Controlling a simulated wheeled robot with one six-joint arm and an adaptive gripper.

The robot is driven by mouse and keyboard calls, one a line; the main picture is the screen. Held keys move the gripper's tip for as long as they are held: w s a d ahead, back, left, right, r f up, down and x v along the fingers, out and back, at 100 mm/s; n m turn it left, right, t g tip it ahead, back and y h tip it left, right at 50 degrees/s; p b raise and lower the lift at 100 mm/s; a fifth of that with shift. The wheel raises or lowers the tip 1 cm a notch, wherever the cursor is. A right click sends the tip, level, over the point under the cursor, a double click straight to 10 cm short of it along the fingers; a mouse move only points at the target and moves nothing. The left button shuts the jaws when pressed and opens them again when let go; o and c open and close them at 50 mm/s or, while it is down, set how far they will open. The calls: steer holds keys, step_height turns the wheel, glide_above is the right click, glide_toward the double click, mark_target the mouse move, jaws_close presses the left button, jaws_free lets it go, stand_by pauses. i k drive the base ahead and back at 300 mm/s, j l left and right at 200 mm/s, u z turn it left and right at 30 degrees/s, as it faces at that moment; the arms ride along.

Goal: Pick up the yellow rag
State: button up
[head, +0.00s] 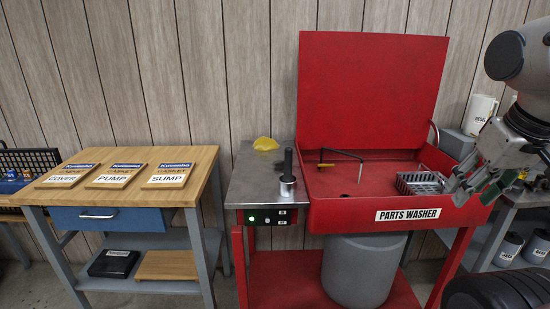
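The yellow rag (266,143) is a small crumpled heap in the head view. It lies on the grey metal side table at the left of the parts washer, near its back edge. My gripper (468,190) is at the right of the view, in front of the right end of the red washer basin, far from the rag. Its fingers look spread apart with nothing visible between them.
A dark upright cylinder (288,172) stands on the side table (245,187), in front and to the right of the rag. The red parts washer (345,218) has a raised lid and holds a wire basket (419,183). A wooden bench (126,154) with labelled boards stands left.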

mark_target(263, 143)
steer(key=i+j, duration=1.05)
steer(key=j, duration=0.1)
